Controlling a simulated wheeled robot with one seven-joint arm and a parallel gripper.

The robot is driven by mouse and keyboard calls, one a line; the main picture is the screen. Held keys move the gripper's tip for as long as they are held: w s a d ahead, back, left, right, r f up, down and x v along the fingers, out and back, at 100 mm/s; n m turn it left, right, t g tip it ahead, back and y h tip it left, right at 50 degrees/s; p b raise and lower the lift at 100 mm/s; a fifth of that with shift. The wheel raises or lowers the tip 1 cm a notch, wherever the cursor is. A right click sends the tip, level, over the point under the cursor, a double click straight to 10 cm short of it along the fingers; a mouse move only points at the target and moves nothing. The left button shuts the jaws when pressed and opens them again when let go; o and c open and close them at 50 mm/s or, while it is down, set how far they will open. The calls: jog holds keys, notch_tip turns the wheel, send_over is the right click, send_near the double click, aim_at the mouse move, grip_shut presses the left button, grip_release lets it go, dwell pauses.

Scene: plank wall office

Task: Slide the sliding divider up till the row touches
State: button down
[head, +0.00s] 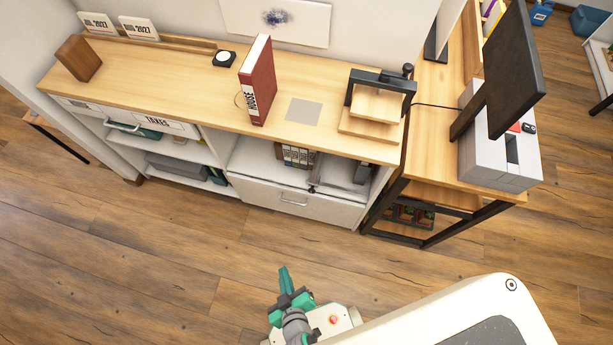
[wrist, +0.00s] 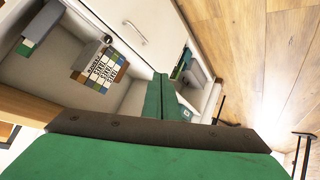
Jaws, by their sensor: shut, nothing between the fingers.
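A row of small labelled books (head: 295,155) stands in the open bay under the cabinet top; it also shows in the wrist view (wrist: 99,72). A thin grey upright plate (head: 317,172), which looks like the sliding divider, stands at the row's right side in the head view. In the wrist view a dark grey piece (wrist: 88,53) lies beside the row. I cannot tell whether plate and row touch. My gripper (head: 284,272), with green fingers, is over the floor in front of the cabinet, apart from it. Its fingers (wrist: 165,98) are shut and empty.
A white drawer (head: 290,197) with a handle is below the bay. Left shelves hold boxes (head: 180,167). The cabinet top carries a red book (head: 257,82) and a black-framed wooden stand (head: 378,103). A desk (head: 435,125) stands at right. The floor in front is clear.

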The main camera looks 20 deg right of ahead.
jog(key=w+d+f+n+g+h, duration=0.25)
jog(key=w+d+f+h, duration=0.25)
jog(key=w+f, duration=0.65)
jog(key=w+d+r+n+t+h, duration=0.15)
jog(key=w+r+h, duration=0.25)
jog(key=w, duration=0.4)
jog(key=w+r+t+h, duration=0.2)
jog(key=w+r+h, duration=0.25)
jog(key=w, duration=0.25)
jog(key=w+d, duration=0.4)
jog(key=d, duration=0.7)
jog(key=shift+w+r+y, duration=0.2)
jog(key=shift+r+y, duration=0.05)
jog(key=shift+y, duration=0.1)
